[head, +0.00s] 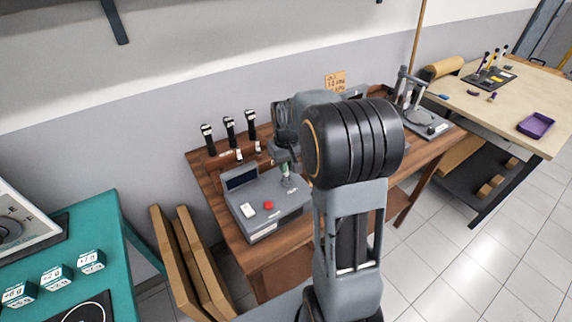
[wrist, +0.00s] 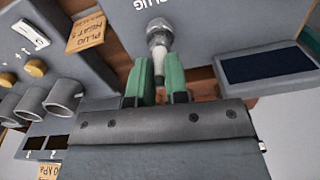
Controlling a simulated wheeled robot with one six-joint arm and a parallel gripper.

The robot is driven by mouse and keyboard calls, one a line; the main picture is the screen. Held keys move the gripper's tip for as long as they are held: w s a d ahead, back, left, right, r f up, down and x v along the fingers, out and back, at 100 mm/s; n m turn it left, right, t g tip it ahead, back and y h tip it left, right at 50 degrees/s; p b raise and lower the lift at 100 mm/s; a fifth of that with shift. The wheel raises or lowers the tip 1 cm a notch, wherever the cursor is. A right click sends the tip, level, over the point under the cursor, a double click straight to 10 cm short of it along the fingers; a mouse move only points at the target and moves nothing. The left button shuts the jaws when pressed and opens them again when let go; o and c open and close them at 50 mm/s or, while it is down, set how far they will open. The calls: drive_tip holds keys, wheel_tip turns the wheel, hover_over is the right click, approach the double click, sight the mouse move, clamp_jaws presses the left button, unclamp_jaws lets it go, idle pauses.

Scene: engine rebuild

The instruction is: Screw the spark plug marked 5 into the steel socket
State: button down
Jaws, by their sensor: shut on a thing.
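In the wrist view, the green fingers of my gripper (wrist: 160,82) are shut on a spark plug, whose pale body (wrist: 158,64) shows between the fingertips. Its far end meets a round steel piece (wrist: 158,36), which looks like the steel socket, on a grey panel lettered "PLUG". I cannot tell how deep the plug sits in it, and no number on the plug is readable. In the head view, my gripper (head: 287,180) points down over a grey bench unit (head: 270,222); my arm hides part of that area.
The unit has a dark screen (head: 240,179), a red button (head: 268,205) and a white switch (head: 248,210). Several black-handled tools (head: 229,128) stand behind it on the wooden bench (head: 228,218). A teal table (head: 112,215) is left. A pale table (head: 500,110) with a purple tray (head: 535,125) is right.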

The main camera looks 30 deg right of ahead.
drive_tip(key=c, duration=1)
unclamp_jaws()
drive_tip(key=shift+c, duration=0.2)
drive_tip(key=shift+r, duration=0.1)
drive_tip(key=shift+r+p, duration=3.2)
drive_tip(key=shift+r, duration=1)
drive_tip(key=s+a+r+t+b, duration=0.1)
drive_tip(key=s+a, duration=0.3)
drive_tip(key=s, duration=0.4)
drive_tip(key=s+a+r+t+b, duration=0.1)
drive_tip(key=s+a+t+b, duration=0.2)
drive_tip(key=s+a, duration=0.2)
drive_tip(key=s, duration=0.3)
drive_tip(key=shift+s+a+r+t+b, duration=0.2)
drive_tip(key=shift+a+r+t+b, duration=0.1)
drive_tip(key=shift+t, duration=0.1)
